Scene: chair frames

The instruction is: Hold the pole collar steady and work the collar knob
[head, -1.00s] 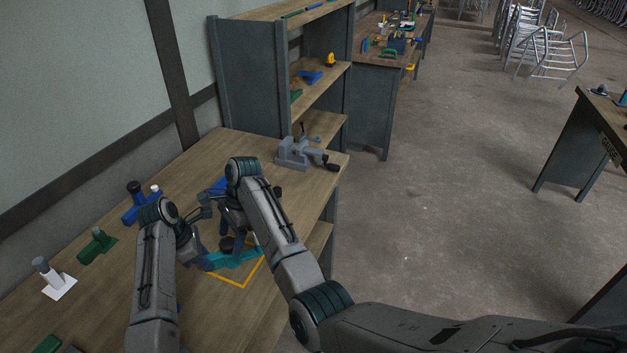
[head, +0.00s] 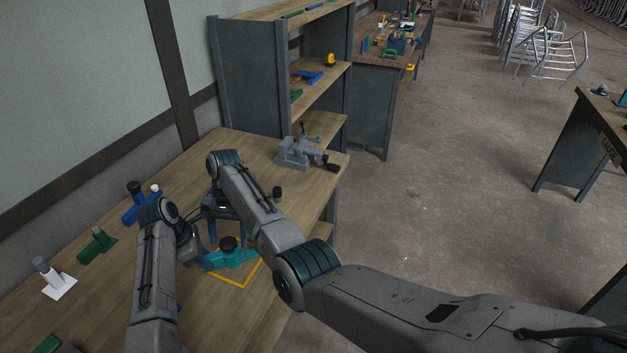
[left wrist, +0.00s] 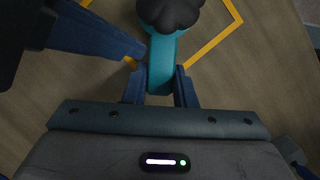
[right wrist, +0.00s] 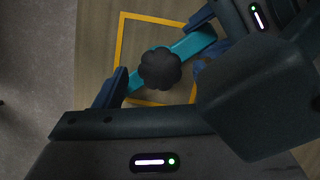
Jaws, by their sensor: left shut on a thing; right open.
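The teal pole collar (head: 240,259) lies on the bench inside an orange outlined square. Its black lobed knob (head: 228,243) sits on top. My left gripper (left wrist: 161,88) is shut on one end of the teal collar (left wrist: 162,68), a finger on each side. My right gripper (right wrist: 157,82) is open above the collar, its fingers apart on either side of the knob (right wrist: 160,68). I cannot tell whether they touch it. In the left wrist view a right finger reaches in at upper left, near the knob. The collar's underside is hidden.
A grey vise (head: 297,153) stands at the bench's far end. Blue (head: 136,204), green (head: 97,246) and white (head: 58,284) fixtures stand along the wall side. A shelf unit (head: 250,85) rises behind.

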